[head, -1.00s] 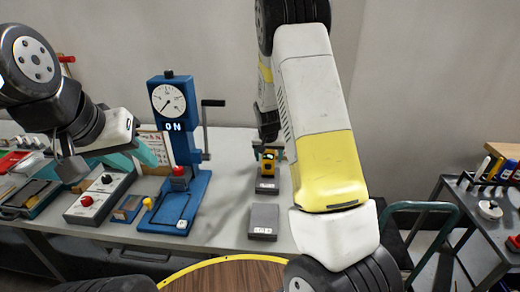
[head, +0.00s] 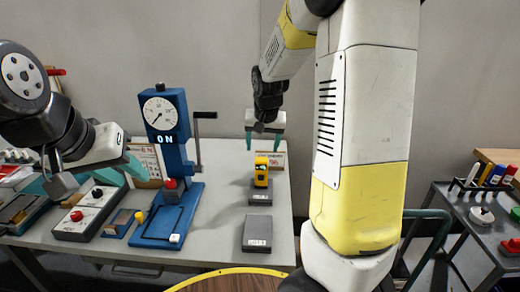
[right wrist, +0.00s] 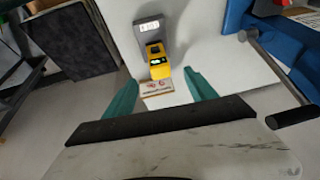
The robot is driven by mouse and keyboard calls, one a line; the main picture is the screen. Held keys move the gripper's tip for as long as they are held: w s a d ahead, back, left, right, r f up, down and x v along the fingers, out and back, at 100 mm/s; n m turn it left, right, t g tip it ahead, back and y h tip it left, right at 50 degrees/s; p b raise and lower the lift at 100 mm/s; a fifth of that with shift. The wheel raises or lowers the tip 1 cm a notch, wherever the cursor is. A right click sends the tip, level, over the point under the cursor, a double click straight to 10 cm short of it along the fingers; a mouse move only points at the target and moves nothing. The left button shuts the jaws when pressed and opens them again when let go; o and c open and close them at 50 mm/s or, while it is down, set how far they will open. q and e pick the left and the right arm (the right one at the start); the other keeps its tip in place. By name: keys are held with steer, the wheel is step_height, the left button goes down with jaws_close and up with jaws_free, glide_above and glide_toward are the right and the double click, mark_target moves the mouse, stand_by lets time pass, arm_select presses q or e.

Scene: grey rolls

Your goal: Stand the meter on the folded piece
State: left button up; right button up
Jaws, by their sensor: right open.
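I cannot tell for sure which thing is the folded piece. My left gripper (head: 130,170) is at the left, away from the meter; its finger gap is unclear.
A second grey block (head: 257,233) with a label lies in front. A card with red writing (head: 275,159) stands behind the meter. A blue press (head: 174,165) with a dial and side handle stands to the left. A dark tool cart (head: 470,215) is at the right.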

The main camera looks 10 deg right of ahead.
steer(key=s+a+r+n+t+y, duration=0.1)
steer(key=s+r, duration=0.4)
steer(key=s, duration=0.7)
steer(key=s+a+r+n+y, duration=0.1)
steer(key=s+r, duration=0.5)
steer(key=s, duration=0.7)
steer(key=shift+a+r+n+t, duration=0.2)
steer(key=shift+a+n+t, duration=0.3)
steer(key=shift+n, duration=0.3)
